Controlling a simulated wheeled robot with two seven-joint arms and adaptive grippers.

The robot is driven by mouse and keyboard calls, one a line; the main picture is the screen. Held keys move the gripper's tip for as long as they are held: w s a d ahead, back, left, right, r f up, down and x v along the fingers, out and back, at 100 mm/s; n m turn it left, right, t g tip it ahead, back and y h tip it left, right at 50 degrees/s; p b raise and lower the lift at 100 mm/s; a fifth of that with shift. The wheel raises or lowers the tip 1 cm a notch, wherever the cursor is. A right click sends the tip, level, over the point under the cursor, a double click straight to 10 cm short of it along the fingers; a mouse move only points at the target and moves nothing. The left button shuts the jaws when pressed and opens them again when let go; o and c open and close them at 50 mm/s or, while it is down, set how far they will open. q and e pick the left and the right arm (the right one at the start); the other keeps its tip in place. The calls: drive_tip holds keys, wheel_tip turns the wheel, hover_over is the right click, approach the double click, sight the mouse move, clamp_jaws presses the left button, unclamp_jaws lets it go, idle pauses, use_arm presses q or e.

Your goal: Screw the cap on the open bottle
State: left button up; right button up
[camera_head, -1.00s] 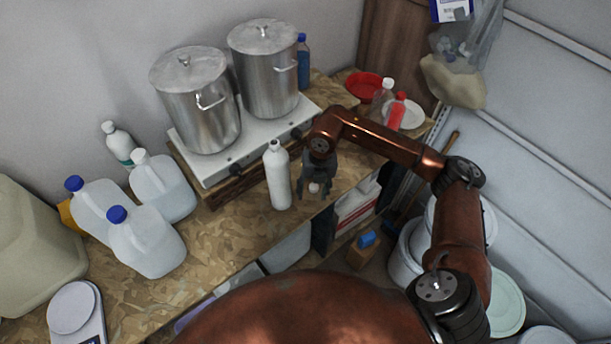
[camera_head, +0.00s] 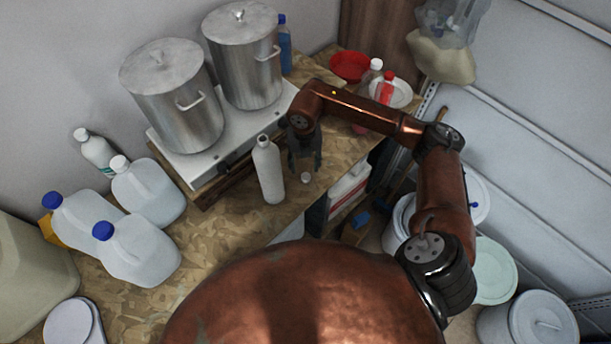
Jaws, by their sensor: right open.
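The open bottle is a plain white bottle (camera_head: 268,172) standing upright near the front edge of the wooden bench, with no cap on its neck. A small white cap (camera_head: 306,178) lies on the bench to the right of the bottle. My right gripper (camera_head: 305,169) points down just behind and above the cap, to the right of the bottle. Its fingers are apart and hold nothing. Whether a finger touches the cap cannot be told. My left gripper is not in view.
Two steel pots (camera_head: 176,98) stand on a white hotplate (camera_head: 215,150) behind the bottle. Jugs with blue and white caps (camera_head: 137,255) stand to the left. A red bowl (camera_head: 350,66) and small bottles (camera_head: 386,88) are at the back right.

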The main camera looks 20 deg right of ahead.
sight(306, 177)
drive_tip(key=shift+f, duration=0.1)
drive_tip(key=f, duration=0.1)
drive_tip(key=f+p, duration=0.1)
drive_tip(key=f, duration=0.3)
drive_tip(key=shift+s+d+p, duration=0.1)
drive_tip(key=shift+s+p, duration=0.2)
drive_tip(key=shift+s, duration=0.1)
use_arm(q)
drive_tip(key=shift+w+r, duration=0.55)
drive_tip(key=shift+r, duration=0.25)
use_arm(e)
drive_tip(key=shift+f, duration=0.1)
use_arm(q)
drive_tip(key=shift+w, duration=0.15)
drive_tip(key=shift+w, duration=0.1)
use_arm(e)
drive_tip(key=c, duration=0.7)
drive_tip(key=shift+c, duration=0.2)
